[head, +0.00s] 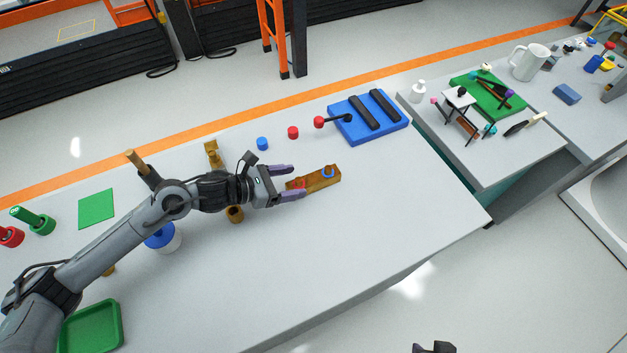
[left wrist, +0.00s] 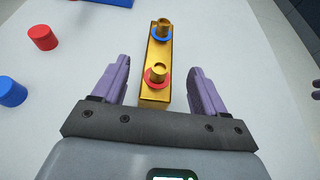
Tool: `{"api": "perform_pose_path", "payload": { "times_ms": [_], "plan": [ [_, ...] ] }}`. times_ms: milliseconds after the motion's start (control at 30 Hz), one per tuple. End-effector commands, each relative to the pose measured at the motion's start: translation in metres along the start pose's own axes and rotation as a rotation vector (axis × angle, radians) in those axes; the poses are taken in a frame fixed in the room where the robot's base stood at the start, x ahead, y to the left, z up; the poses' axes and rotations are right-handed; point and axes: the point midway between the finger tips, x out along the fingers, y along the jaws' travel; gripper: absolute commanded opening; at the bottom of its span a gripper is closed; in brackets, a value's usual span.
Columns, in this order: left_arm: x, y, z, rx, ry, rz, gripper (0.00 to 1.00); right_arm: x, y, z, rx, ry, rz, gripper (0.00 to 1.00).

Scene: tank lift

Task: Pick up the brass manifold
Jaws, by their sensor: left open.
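The brass manifold (head: 325,183) is a golden bar lying on the grey table, with a red ring and a blue ring on it. In the left wrist view the manifold (left wrist: 158,54) runs away from me, with a brass stub standing in each ring, red nearer and blue farther. My left gripper (head: 297,181) is open, its purple fingers on either side of the manifold's near, red-ringed end. Gaps show on both sides in the left wrist view (left wrist: 158,68). The height of the fingers is unclear. A purple tip, possibly my right gripper (left wrist: 316,88), shows at the right edge.
A blue tray (head: 400,129) with black bars lies beyond the manifold. A red cap (head: 293,132) and a blue cap (head: 262,143) stand behind the gripper. Brass pieces (head: 235,214) stand near my left arm. The table to the right and front is clear.

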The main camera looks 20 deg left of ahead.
Motion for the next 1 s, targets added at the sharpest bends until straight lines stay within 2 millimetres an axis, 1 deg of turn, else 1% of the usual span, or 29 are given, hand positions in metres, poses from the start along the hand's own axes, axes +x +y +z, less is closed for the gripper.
{"api": "perform_pose_path", "payload": {
  "times_ms": [400, 533, 733, 767, 1000],
  "plan": [
    [0.045, 0.001, -0.003, -0.002, -0.001, 0.0, 0.72, 0.0, -0.001, 0.0, 0.002, 0.0, -0.003, 0.43],
    [0.05, 0.001, -0.003, 0.0, 0.0, 0.0, 0.72, 0.0, -0.001, 0.0, 0.003, -0.001, -0.003, 0.43],
    [0.05, 0.001, -0.004, 0.0, 0.001, 0.0, 0.72, 0.0, -0.001, 0.0, 0.002, -0.001, -0.003, 0.43],
    [0.05, 0.001, -0.004, 0.0, 0.001, 0.0, 0.71, 0.0, -0.001, 0.0, 0.002, -0.001, -0.003, 0.43],
    [0.05, 0.001, -0.003, 0.0, 0.001, 0.0, 0.34, 0.0, -0.001, 0.0, 0.002, -0.002, -0.003, 0.43]
  ]
}}
